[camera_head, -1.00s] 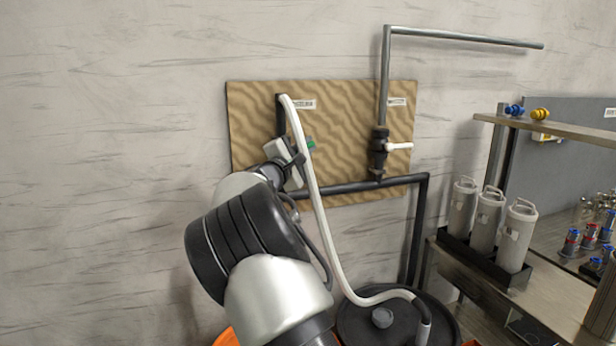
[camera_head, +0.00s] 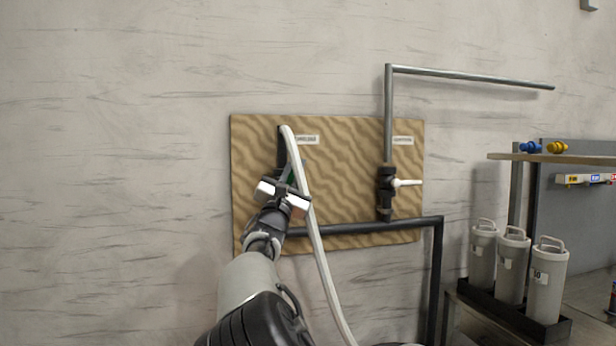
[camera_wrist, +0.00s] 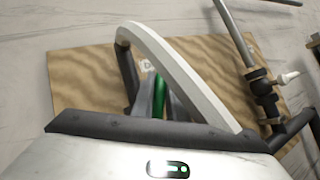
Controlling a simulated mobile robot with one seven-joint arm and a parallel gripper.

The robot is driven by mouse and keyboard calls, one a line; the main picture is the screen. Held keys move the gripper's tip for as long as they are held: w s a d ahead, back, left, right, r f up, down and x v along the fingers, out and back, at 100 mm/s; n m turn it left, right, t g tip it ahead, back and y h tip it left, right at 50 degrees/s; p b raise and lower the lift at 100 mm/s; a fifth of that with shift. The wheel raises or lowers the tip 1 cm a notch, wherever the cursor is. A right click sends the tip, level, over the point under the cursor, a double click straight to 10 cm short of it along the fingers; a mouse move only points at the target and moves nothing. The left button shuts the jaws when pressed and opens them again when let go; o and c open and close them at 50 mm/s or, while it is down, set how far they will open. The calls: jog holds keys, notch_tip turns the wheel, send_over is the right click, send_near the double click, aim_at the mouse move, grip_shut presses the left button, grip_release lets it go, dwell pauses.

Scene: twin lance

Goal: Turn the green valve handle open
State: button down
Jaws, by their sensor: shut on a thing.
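The green valve handle (camera_wrist: 161,97) shows as a green strip beside my dark gripper fingers in the wrist view. In the head view only a small green patch of it (camera_head: 291,177) shows, just left of the white hose. My gripper (camera_head: 289,180) reaches up to the left valve on the wooden board and is shut on the green handle. The gripper's body and the hose hide most of the valve, so the handle's exact angle is hard to tell.
A second valve with a white handle (camera_head: 405,183) is on the right pipe. A dark pipe (camera_head: 370,226) crosses below. Grey canisters (camera_head: 511,268) stand at the right. The wall at left is clear.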

jog(key=shift+a+r+n+t+y, duration=0.1)
jog(key=shift+a+n+t+y, duration=0.1)
jog(key=shift+n+t+y, duration=0.3)
jog(key=c, duration=1.8)
grip_release()
jog(key=shift+o, duration=0.2)
jog(key=v, duration=1.7)
jog(key=shift+s+a+b, duration=0.15)
jog(key=shift+s+b, duration=0.1)
jog(key=shift+b, duration=0.15)
